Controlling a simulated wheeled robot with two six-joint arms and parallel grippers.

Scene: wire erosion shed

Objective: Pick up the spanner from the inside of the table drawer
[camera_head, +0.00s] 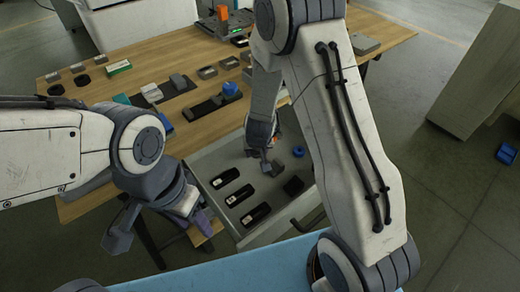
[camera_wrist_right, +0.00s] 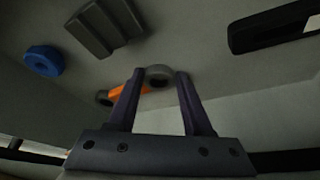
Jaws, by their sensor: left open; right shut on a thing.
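The spanner (camera_wrist_right: 130,90) has an orange handle and a grey ring end. In the right wrist view its ring end is between the fingertips of my right gripper (camera_wrist_right: 160,76), which is shut on it. In the head view my right gripper (camera_head: 262,152) reaches down into the open table drawer (camera_head: 222,158), and the arm and gripper hide most of the spanner there. My left gripper (camera_head: 155,226) is open and empty, outside the drawer at its left.
The wooden table top (camera_head: 150,60) above carries several small parts. A light blue surface (camera_head: 240,272) lies in front.

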